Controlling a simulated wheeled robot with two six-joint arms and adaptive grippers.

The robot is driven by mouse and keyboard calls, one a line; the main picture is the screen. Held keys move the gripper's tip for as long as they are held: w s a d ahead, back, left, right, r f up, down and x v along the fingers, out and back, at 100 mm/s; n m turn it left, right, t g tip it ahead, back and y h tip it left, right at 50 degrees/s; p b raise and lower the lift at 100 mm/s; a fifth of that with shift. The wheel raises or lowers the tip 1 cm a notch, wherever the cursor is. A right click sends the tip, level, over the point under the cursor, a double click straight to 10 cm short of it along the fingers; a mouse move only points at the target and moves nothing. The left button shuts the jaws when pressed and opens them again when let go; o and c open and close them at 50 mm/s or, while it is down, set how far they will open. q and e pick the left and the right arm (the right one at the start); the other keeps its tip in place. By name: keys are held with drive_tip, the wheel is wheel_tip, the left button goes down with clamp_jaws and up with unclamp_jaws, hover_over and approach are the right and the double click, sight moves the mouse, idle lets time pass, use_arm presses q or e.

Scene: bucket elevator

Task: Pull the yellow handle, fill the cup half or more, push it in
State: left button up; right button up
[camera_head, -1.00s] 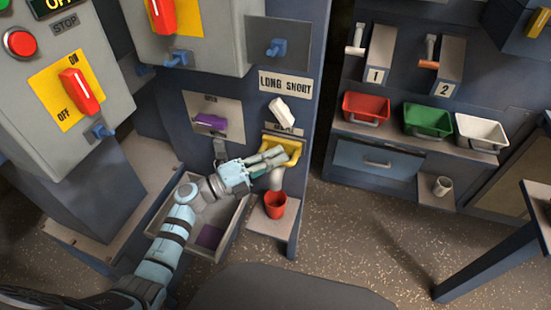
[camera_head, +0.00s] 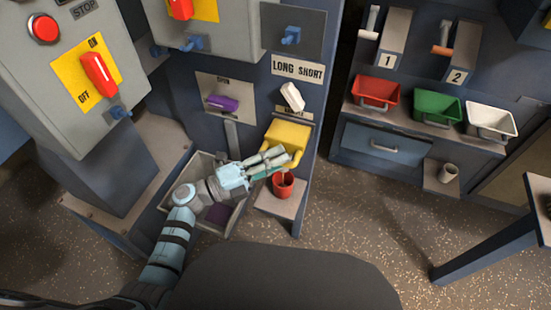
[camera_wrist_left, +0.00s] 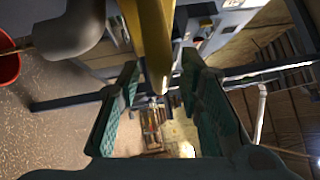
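The yellow handle (camera_head: 295,157) is a loop on the front of a yellow box (camera_head: 287,136), which stands out from the blue panel. My left gripper (camera_head: 276,161) is at this handle. In the left wrist view the yellow bar (camera_wrist_left: 156,55) passes between the fingers (camera_wrist_left: 160,95), which stand apart with a gap on both sides. The red cup (camera_head: 282,187) stands upright on a small grey shelf below. A grey spout (camera_wrist_left: 70,32) shows beside the cup (camera_wrist_left: 8,62) in the wrist view, with a thin brownish streak between them. The cup's fill level is unclear. My right gripper is out of view.
A white lever (camera_head: 292,97) under the LONG SHORT sign and a purple handle (camera_head: 222,103) are close by. Red, green and white bins stand on the right, with a pale cup (camera_head: 448,172) below.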

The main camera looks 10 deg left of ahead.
use_arm(q)
drive_tip(key=shift+s+a, duration=0.1)
drive_tip(key=shift+a, duration=0.15)
drive_tip(key=v, duration=1.1)
drive_tip(key=shift+a, duration=0.2)
drive_tip(key=shift+s+f, duration=0.1)
